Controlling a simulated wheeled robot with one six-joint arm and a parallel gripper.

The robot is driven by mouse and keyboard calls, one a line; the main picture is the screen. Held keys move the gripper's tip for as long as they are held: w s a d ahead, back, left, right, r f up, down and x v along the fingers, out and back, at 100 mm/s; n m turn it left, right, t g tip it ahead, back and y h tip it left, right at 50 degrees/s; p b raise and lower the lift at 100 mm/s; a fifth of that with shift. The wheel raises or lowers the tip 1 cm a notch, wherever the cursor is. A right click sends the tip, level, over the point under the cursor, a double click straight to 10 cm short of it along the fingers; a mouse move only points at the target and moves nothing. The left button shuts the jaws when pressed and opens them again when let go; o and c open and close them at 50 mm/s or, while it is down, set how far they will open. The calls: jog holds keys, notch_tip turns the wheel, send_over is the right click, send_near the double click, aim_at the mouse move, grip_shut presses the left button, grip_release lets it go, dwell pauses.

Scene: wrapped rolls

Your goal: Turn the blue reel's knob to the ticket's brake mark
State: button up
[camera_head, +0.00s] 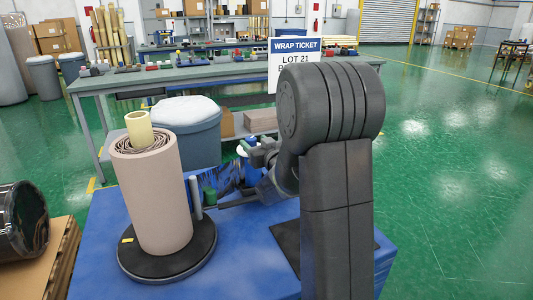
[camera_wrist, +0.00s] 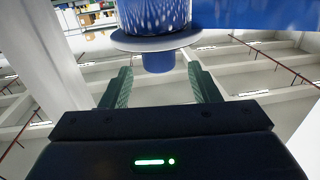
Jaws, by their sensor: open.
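In the wrist view the blue reel (camera_wrist: 155,14) has a pale grey flange, and its round blue knob (camera_wrist: 158,62) sticks out towards my gripper (camera_wrist: 160,78). The green fingers are open, one on each side of the knob, with gaps on both sides. I cannot make out a pointer or scale on the knob. In the head view the wrap ticket (camera_head: 296,60) stands upright on the far bench. It reads "LOT 21"; my arm hides its lower lines, so the brake mark is unreadable. My arm also covers much of the reel area.
A pinkish-brown wrapped roll (camera_head: 152,195) with a pale core stands on a black turntable (camera_head: 168,262) on the blue base (camera_head: 98,240), beside a grey post (camera_head: 195,198). Green floor at right is clear.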

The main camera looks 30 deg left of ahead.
aim_at(248, 137)
jog(key=v, duration=0.8)
jog(key=shift+a, duration=0.1)
jog(key=x, duration=1.4)
jog(key=shift+p, duration=0.35)
jog(key=shift+s+f+b, duration=0.1)
jog(key=shift+b, duration=0.25)
